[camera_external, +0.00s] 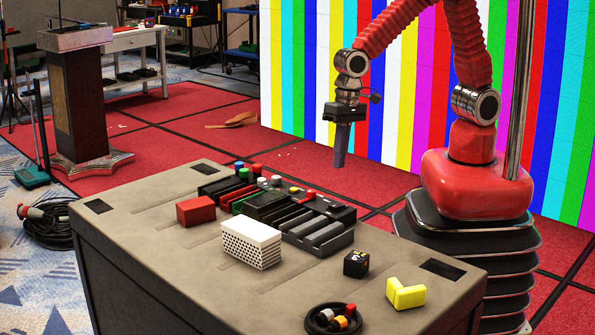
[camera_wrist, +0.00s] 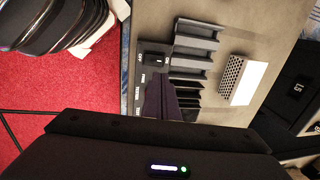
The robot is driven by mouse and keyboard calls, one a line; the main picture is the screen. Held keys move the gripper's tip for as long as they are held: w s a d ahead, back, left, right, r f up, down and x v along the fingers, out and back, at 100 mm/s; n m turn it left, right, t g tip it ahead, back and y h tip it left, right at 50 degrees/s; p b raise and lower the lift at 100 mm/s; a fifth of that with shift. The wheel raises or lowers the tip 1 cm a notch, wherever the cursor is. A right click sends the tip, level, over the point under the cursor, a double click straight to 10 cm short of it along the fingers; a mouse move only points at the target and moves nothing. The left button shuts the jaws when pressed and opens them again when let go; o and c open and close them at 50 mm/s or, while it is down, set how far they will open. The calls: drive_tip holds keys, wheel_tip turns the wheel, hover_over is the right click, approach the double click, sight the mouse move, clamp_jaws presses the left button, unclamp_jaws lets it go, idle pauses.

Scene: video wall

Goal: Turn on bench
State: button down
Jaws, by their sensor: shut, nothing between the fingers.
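The bench (camera_external: 150,215) is a large grey-brown case-like table, and its top also shows in the wrist view (camera_wrist: 235,35). On it stands a dark panel of slots and modules (camera_external: 275,205) with blue, red, green, white and yellow knobs along its far edge. In the wrist view a black switch box (camera_wrist: 157,60) with small white labels sits at the panel's end, beside grey slotted racks (camera_wrist: 195,50). My gripper (camera_external: 340,160) is shut and empty, pointing down above the panel's far right side. In the wrist view its dark fingers (camera_wrist: 160,98) overlap the panel's edge and hide part of it.
A red block (camera_external: 195,211), a white perforated box (camera_external: 251,244), a black cube (camera_external: 356,263), a yellow piece (camera_external: 405,293) and a cable coil (camera_external: 333,319) lie on the bench. Red carpet (camera_external: 190,150) and a striped video wall (camera_external: 310,60) are behind it.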

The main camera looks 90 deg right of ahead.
sight(337, 205)
drive_tip(key=f, duration=0.7)
drive_tip(key=w+a+f, duration=0.1)
drive_tip(key=f, duration=0.2)
drive_tip(key=shift+w+a+f, duration=0.1)
drive_tip(key=shift+f, duration=0.2)
drive_tip(key=shift+a+f, duration=0.1)
drive_tip(key=shift+f, duration=0.05)
drive_tip(key=shift+s+d, duration=0.5)
drive_tip(key=shift+d, duration=0.05)
drive_tip(key=shift+r, duration=0.2)
idle(0.4)
